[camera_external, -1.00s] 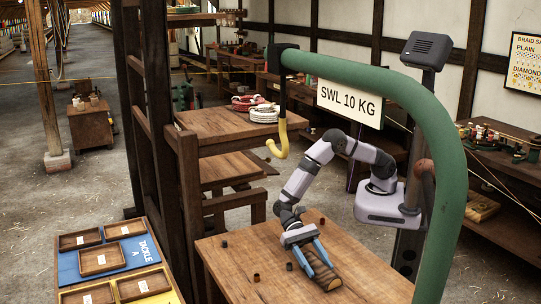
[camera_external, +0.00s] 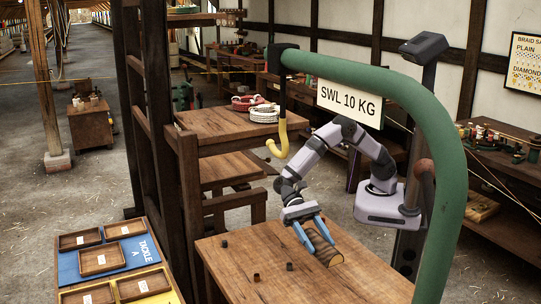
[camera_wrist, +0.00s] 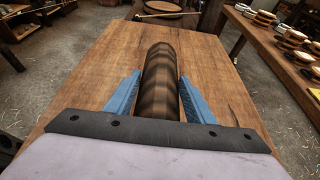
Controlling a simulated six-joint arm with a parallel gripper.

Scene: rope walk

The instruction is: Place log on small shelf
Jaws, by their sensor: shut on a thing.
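In the wrist view, the log (camera_wrist: 161,85) lies lengthwise between the fingers and points away from the camera. It appears slightly raised above the bench. A small low wooden shelf (camera_external: 222,170) stands left of the bench, below a larger wooden platform (camera_external: 225,122); which ledge is the small shelf is not clear.
Small dark pegs stand on the workbench (camera_external: 235,270). A yellow hook (camera_external: 281,140) hangs from a green curved post (camera_external: 450,170) near my arm. A dark timber frame (camera_external: 165,150) rises left of the shelves. A tray board (camera_external: 150,255) is at the front left.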

